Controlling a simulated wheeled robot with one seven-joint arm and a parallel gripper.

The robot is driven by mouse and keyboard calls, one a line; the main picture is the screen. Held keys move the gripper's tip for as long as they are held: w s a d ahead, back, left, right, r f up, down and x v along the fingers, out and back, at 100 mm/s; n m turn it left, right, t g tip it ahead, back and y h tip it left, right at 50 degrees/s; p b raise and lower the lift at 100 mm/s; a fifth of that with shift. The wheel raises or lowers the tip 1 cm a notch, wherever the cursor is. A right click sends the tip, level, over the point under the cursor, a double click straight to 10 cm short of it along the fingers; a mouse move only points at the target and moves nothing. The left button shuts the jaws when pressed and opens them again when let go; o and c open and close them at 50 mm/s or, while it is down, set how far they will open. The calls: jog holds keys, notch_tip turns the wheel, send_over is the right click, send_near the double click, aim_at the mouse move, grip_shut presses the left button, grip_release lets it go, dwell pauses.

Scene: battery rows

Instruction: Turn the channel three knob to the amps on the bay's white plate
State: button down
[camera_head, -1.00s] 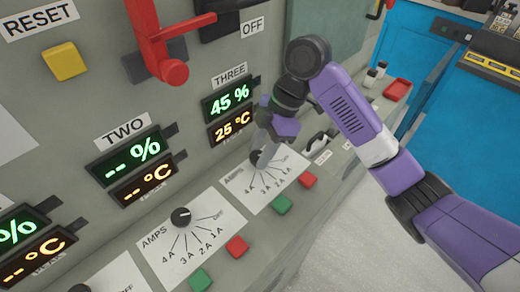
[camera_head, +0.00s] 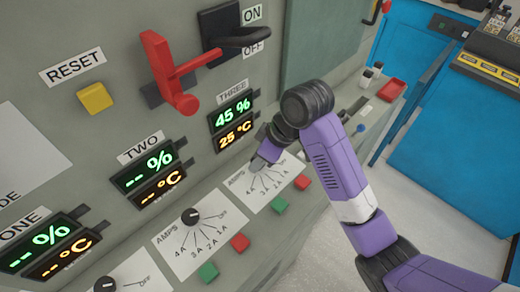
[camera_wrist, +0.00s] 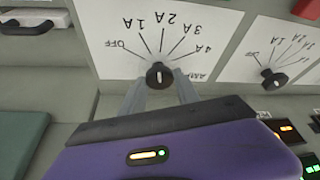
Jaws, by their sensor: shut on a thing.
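The channel three knob (camera_wrist: 159,75) is black and round with a pale pointer mark. It sits on a white plate (camera_wrist: 112,62) printed OFF, 1A, 2A, 3A and 4A, upside down in the wrist view. The pointer mark stands nearly upright there, roughly toward the 2A line. My gripper (camera_wrist: 160,84) is shut on the knob, a finger on either side. In the head view my gripper (camera_head: 262,160) reaches down to the top of this plate (camera_head: 283,187), below the THREE display (camera_head: 231,112), which reads 45 % and 25 °C. It mostly hides the knob there.
The channel two knob (camera_head: 191,216) stands on a similar plate to the left. A green button (camera_head: 280,207) and a red button (camera_head: 301,182) sit below plate three. A red lever (camera_head: 175,72) and a black ON/OFF switch handle (camera_head: 240,38) jut out above.

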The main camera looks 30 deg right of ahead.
jog(key=m+p, duration=0.1)
jog(key=p, duration=0.1)
jog(key=m+h+p, duration=0.1)
jog(key=m+p, duration=0.3)
jog(key=shift+s+a+r+t+h, duration=0.1)
jog(key=shift+a+r+t+h, duration=0.1)
jog(key=shift+r+t+h, duration=0.15)
jog(key=shift+f+m+h+p, duration=0.25)
jog(key=shift+m+h+p, duration=0.3)
jog(key=shift+m+p, duration=0.95)
jog(key=c, duration=0.9)
grip_release()
jog(key=v, duration=0.7)
jog(key=shift+r+b, duration=0.3)
